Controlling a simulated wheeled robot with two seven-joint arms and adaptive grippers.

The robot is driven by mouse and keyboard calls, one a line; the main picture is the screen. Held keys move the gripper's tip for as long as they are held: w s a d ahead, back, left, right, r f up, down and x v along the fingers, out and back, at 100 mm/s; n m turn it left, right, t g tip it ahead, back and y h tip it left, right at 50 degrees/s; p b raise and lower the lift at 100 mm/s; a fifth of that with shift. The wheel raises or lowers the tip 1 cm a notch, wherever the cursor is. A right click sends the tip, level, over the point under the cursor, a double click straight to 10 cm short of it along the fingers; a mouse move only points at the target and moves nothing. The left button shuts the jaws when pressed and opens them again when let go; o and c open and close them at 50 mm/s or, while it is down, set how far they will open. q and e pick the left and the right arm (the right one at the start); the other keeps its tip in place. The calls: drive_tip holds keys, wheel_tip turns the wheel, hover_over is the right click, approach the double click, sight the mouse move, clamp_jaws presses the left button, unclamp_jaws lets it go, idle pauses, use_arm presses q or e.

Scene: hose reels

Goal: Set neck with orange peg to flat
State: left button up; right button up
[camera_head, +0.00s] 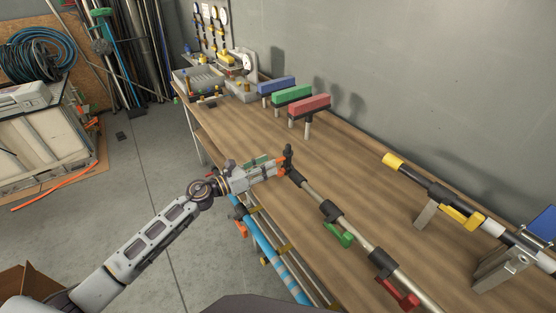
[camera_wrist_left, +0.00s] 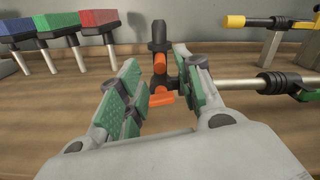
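The black neck (camera_head: 288,153) stands upright at the far end of a metal pole (camera_head: 318,197) over the wooden bench. Its orange peg (camera_head: 282,171) is beside my left gripper (camera_head: 279,166). In the left wrist view the black neck (camera_wrist_left: 159,38) rises just beyond the fingertips, and the orange peg (camera_wrist_left: 153,101) points toward the palm. My left gripper (camera_wrist_left: 156,65) is open, with its green-padded fingers apart on both sides of the peg. I cannot tell whether a finger touches it. My right gripper is not in view.
Green (camera_head: 338,233) and red (camera_head: 397,293) clamps sit along the pole. A yellow-tipped black pole (camera_head: 432,185) lies on stands at right. Blue, green and red blocks (camera_head: 310,104) stand behind on posts. Blue pipes (camera_head: 270,245) run along the bench's front. Bare bench (camera_head: 345,165) lies between.

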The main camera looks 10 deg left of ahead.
sight(277, 161)
use_arm(q)
drive_tip(key=x, duration=0.3)
drive_tip(key=shift+w+d+p, duration=0.25)
drive_tip(key=shift+w+p, duration=0.1)
drive_tip(key=shift+p, duration=0.05)
drive_tip(key=shift+w+d, duration=0.35)
drive_tip(key=shift+d, duration=0.05)
drive_tip(key=shift+w+d, duration=0.1)
drive_tip(key=shift+d, duration=0.05)
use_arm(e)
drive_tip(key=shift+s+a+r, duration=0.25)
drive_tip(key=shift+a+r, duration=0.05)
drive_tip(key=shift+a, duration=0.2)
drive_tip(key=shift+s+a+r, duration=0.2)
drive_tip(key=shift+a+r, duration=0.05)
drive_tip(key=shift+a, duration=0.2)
use_arm(q)
clamp_jaws()
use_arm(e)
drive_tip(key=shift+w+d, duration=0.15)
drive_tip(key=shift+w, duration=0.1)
